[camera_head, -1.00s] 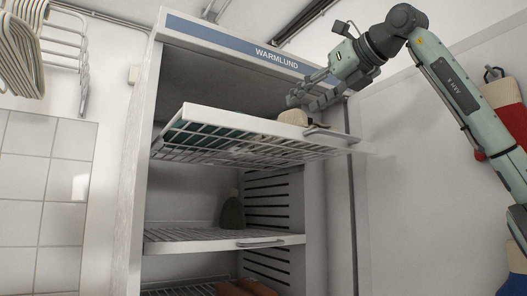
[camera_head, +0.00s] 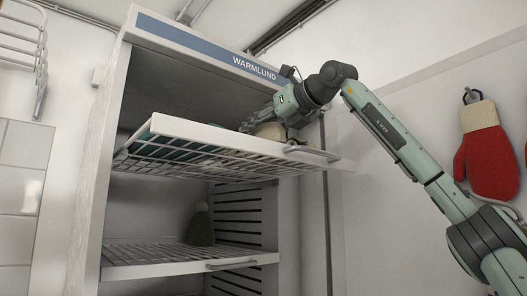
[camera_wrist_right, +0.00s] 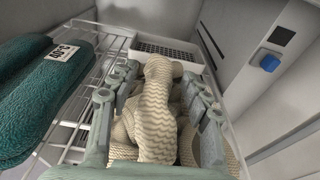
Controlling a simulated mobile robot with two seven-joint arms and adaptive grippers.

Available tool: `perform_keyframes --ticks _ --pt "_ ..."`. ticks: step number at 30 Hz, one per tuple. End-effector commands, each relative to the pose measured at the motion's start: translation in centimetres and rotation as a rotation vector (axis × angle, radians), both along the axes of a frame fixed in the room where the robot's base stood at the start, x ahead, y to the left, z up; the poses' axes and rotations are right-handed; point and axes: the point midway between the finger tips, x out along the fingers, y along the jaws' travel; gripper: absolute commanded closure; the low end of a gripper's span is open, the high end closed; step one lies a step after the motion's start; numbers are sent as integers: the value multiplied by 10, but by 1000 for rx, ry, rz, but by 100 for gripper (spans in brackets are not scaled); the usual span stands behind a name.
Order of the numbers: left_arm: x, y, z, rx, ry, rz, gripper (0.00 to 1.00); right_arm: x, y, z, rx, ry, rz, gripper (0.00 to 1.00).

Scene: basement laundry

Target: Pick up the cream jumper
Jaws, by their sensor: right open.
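The cream jumper (camera_wrist_right: 155,110) is a ribbed, bunched knit on the pulled-out top wire shelf (camera_head: 240,142) of the drying cabinet. In the head view only a small part of the jumper (camera_head: 269,131) shows over the shelf's front rim. My left gripper is in neither view.
A folded teal towel (camera_wrist_right: 55,90) with a label lies left of the jumper on the same shelf. The cabinet's side wall (camera_wrist_right: 225,60) is close on the right. A lower shelf (camera_head: 190,262) holds a dark green hat (camera_head: 201,228). A red mitten (camera_head: 488,160) hangs on the right wall.

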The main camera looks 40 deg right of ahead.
Motion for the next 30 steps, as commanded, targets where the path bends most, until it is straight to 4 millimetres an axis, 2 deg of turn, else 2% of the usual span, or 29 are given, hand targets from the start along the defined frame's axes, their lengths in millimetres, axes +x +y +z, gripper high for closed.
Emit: perform_keyframes --ticks 6,18,30 --pt "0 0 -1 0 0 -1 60 1 0 -1 0 0 0 52" --pt "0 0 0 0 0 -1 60 1 0 0 0 0 1 100" --pt "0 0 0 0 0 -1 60 0 1 1 0 -2 1 100"
